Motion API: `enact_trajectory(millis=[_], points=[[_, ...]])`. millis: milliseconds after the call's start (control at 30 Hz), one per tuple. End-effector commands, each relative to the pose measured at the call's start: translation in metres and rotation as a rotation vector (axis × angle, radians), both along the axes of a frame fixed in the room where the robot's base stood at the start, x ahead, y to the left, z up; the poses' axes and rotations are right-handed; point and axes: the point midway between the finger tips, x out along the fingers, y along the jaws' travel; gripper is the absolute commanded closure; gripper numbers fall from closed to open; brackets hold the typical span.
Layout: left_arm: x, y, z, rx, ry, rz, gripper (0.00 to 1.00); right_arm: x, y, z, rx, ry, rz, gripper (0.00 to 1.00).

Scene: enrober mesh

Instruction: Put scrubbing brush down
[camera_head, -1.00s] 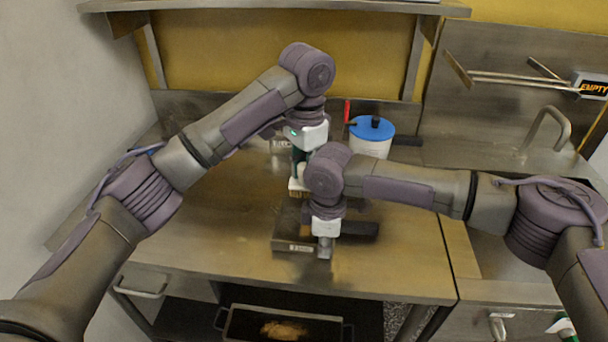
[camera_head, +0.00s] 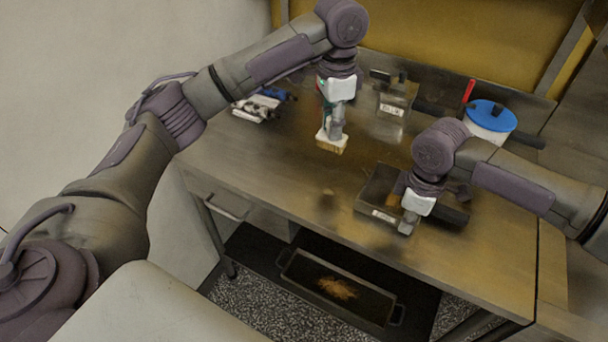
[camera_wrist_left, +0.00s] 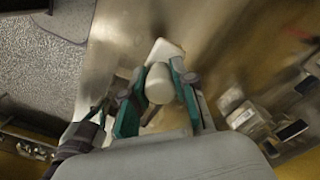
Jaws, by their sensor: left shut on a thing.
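My left gripper (camera_head: 334,112) is shut on the scrubbing brush (camera_head: 331,142), which has a pale block and tan bristles pointing down. The brush is over the steel table (camera_head: 270,170), left of a dark shallow box (camera_head: 375,192). I cannot tell whether its bristles touch the table. In the left wrist view, the teal fingers of the left gripper (camera_wrist_left: 158,92) are on either side of the brush's cream handle (camera_wrist_left: 160,82), with the white block (camera_wrist_left: 166,50) beyond. My right gripper (camera_head: 407,222) is at the dark box; its fingers are too small to read.
Small items (camera_head: 258,105) lie at the table's back left. A metal container (camera_head: 395,103) and a pot with a blue lid (camera_head: 490,118) stand at the back. The table's front left is clear.

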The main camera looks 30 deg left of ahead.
Motion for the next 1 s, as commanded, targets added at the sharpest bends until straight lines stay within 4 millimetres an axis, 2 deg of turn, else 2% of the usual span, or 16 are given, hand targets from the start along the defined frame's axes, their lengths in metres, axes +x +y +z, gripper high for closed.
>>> enact_trajectory(millis=[33,100,233,500,667,833,1000], points=[[-0.007,0.02,0.0,0.003,-0.001,0.004,1.0,0.0,0.0,0.0,0.001,0.0,0.0,1.0],[-0.014,0.037,0.0,0.004,0.0,0.0,1.0,0.0,0.0,0.0,0.001,0.0,0.0,1.0],[-0.024,0.056,-0.003,0.006,0.003,-0.004,1.0,0.0,0.0,0.0,0.001,0.0,0.0,1.0],[-0.026,0.06,-0.044,0.006,0.004,-0.006,1.0,0.0,0.0,0.0,0.0,0.0,0.0,1.0],[-0.026,0.059,-0.06,0.006,0.004,-0.005,1.0,0.0,0.0,0.0,0.0,0.0,0.0,1.0],[-0.026,0.059,-0.088,0.005,0.005,-0.005,1.0,0.0,0.0,0.0,0.001,0.0,0.0,1.0],[-0.025,0.059,-0.101,0.005,0.002,-0.005,1.0,0.0,0.0,0.0,0.0,0.0,0.0,1.0]])
